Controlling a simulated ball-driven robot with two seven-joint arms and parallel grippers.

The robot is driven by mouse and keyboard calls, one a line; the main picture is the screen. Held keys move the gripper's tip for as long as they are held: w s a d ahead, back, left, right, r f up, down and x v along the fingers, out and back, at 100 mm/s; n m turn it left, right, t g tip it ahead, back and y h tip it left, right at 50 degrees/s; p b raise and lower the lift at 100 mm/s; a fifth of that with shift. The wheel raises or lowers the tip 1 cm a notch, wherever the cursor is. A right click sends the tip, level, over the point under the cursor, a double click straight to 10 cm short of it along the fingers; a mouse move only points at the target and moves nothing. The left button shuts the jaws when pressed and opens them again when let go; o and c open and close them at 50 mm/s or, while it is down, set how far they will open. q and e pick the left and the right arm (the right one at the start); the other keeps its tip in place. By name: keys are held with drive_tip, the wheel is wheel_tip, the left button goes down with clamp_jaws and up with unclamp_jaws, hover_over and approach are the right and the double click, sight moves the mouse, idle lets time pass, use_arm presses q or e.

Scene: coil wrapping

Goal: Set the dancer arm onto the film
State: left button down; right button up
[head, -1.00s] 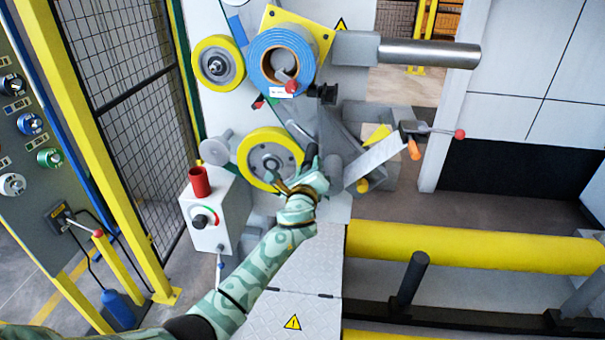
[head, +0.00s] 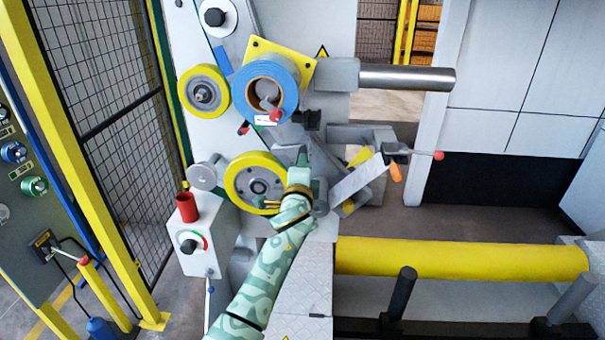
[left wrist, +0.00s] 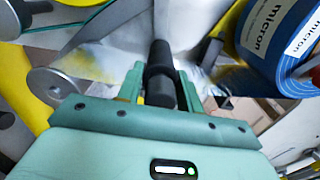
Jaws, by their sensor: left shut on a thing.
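My left gripper (head: 302,168) is just right of the lower yellow-rimmed wheel (head: 240,187), partly in front of its right side. In the left wrist view my left gripper (left wrist: 160,88) is shut on a black cylindrical handle (left wrist: 160,58) between its green fingers. I take this handle to be on the dancer arm; the arm itself is mostly hidden. The blue film roll (head: 267,92) is mounted above, on a yellow plate. The roll also shows in the left wrist view (left wrist: 262,45) with "micron" labels. I cannot make out contact between arm and film. My right gripper is not in view.
An upper yellow-rimmed wheel (head: 203,92) stands left of the roll. A grey box (head: 205,235) with a red cup (head: 187,206) is at lower left. A red-knobbed lever (head: 438,155), a steel bar (head: 408,78) and a yellow roller (head: 460,260) lie to the right.

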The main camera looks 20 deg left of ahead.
use_arm(q)
drive_tip(key=shift+r+n, duration=0.35)
drive_tip(key=shift+n, duration=0.25)
drive_tip(key=shift+a, duration=0.1)
drive_tip(key=c, duration=1.2)
unclamp_jaws()
drive_tip(key=shift+r, duration=0.1)
drive_tip(key=shift+o, duration=0.2)
drive_tip(key=p+v, duration=0.2)
drive_tip(key=v, duration=0.5)
drive_tip(key=shift+s, duration=0.25)
